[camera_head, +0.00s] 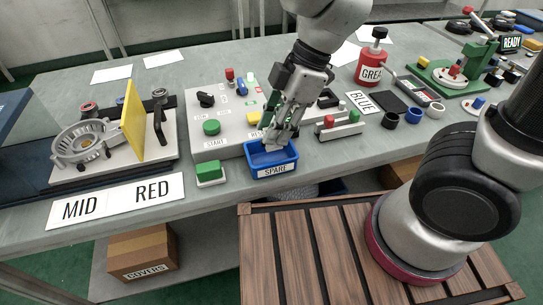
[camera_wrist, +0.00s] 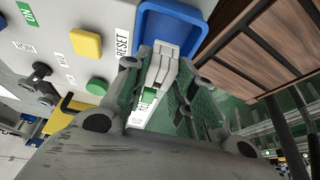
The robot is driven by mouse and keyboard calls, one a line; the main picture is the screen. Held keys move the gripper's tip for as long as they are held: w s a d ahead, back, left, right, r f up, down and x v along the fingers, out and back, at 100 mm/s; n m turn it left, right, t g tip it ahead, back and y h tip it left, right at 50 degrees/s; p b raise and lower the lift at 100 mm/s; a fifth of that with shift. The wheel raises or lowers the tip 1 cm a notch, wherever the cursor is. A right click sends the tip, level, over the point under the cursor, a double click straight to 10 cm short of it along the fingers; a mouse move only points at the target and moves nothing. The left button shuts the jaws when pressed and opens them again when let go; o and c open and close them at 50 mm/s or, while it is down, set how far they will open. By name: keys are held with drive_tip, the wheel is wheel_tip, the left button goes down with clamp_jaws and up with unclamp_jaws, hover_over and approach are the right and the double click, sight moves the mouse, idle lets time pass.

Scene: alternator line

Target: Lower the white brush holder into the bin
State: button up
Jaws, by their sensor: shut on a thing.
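The blue bin (camera_head: 288,158), labelled SPARE, stands at the table's front edge in the head view. Part of it also shows at the top of the wrist view (camera_wrist: 203,35). My gripper (camera_head: 277,137) points down over the bin and is shut on the white brush holder (camera_head: 271,145). The holder's lower part is at or just inside the bin's opening; I cannot tell whether it touches the floor. In the wrist view the pale holder (camera_wrist: 159,68) lies between my fingers, partly hidden by them.
The control panel (camera_head: 203,144) with coloured buttons stands directly behind the bin. A green-topped block (camera_head: 210,171) is left of the bin. A grey rack (camera_head: 340,132) with coloured pieces is to the right. The fixture (camera_head: 130,165) with a yellow plate is farther left.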

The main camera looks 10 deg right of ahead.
idle(0.8)
drive_tip(key=o, duration=1.1)
drive_tip(key=v, duration=1.2)
drive_tip(key=d+m+t+h, duration=0.1)
drive_tip(key=d+m, duration=0.5)
drive_tip(key=d, duration=0.2)
drive_tip(key=s+d+r+m+t+h, duration=0.1)
drive_tip(key=d+m+t+h, duration=0.1)
drive_tip(key=d+m, duration=0.5)
drive_tip(key=d+r+m+t+h, duration=0.1)
drive_tip(key=d+m+t, duration=0.1)
drive_tip(key=d+m, duration=0.5)
drive_tip(key=shift+s+d+r, duration=0.1)
drive_tip(key=shift+s+d, duration=0.05)
drive_tip(key=shift+d, duration=0.95)
drive_tip(key=shift+s+d, duration=0.1)
drive_tip(key=shift+d, duration=0.95)
